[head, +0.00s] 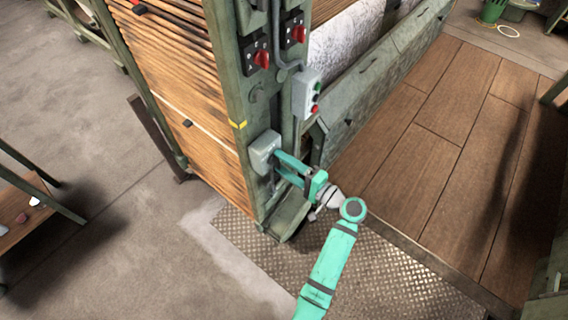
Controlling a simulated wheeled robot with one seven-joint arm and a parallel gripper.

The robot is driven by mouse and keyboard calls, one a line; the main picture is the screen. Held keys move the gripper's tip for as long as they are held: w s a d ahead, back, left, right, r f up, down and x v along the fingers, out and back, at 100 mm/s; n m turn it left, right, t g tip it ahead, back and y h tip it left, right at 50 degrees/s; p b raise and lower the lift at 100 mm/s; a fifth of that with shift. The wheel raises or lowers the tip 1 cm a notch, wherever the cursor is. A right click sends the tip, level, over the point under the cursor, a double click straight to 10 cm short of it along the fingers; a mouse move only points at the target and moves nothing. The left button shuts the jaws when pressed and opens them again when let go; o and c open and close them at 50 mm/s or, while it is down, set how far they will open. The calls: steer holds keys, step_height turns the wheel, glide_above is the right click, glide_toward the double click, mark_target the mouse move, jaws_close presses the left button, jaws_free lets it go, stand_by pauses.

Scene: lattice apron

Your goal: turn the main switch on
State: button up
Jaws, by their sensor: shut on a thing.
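The main switch appears to be the grey box (264,152) low on the green machine post, in the head view. My gripper (281,164), with teal fingers, reaches it from the right and is shut at the box's right side, on what seems to be its handle. The fingers hide most of the handle, so its exact position cannot be told.
Above are two red rotary knobs (262,59) on black plates and a grey push-button box (307,95) with green and red buttons. A metal tread plate (370,275) lies below; wooden flooring (440,140) is clear at right.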

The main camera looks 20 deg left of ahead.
steer(key=o, duration=1)
steer(key=shift+o, duration=0.2)
steer(key=shift+d, duration=0.1)
steer(key=v, duration=1)
steer(key=shift+d, duration=0.35)
steer(key=shift+s, duration=0.2)
